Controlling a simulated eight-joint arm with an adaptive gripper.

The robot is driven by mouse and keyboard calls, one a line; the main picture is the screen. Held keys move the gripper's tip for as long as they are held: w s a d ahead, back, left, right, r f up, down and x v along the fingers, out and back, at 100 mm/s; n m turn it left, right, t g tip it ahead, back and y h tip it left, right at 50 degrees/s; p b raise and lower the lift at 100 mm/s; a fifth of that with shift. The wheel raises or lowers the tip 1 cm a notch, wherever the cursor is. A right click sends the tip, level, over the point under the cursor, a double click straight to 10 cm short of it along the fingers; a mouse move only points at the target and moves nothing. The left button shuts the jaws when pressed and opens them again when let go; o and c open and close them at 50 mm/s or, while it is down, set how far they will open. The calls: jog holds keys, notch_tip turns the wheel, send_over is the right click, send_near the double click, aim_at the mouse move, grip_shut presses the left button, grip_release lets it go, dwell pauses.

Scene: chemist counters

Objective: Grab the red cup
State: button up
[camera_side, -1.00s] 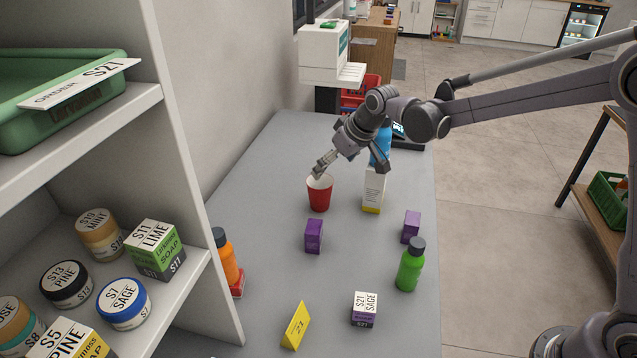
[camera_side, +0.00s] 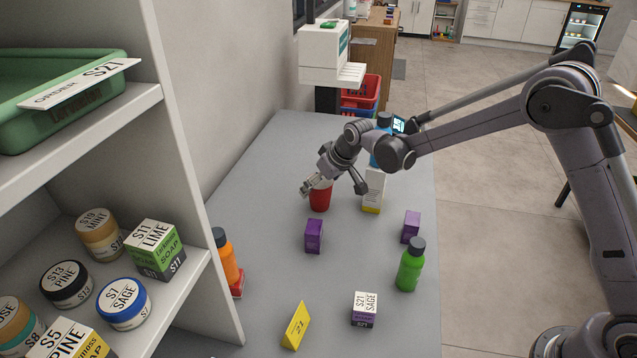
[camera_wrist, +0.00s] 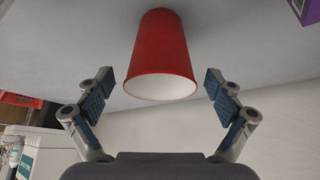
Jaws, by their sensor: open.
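The red cup (camera_side: 320,200) stands upright on the grey counter (camera_side: 265,190). My gripper (camera_side: 313,184) is at the cup's rim in the side view and hides part of its top. In the wrist view the cup (camera_wrist: 160,50) shows with its white inside, between and just beyond the two fingers. The fingers (camera_wrist: 160,88) are spread wide, one on each side of the cup, with a gap on both sides. Nothing is held.
A white carton (camera_side: 372,192) and a blue bottle (camera_side: 379,155) stand right of the cup. A purple box (camera_side: 314,236) is in front of it, another purple box (camera_side: 411,227) and a green bottle (camera_side: 410,266) to the right. An orange bottle (camera_side: 226,256) stands by the shelf.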

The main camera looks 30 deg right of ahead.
jog(key=shift+w+f, duration=0.1)
jog(key=shift+f, duration=0.1)
jog(key=c, duration=0.9)
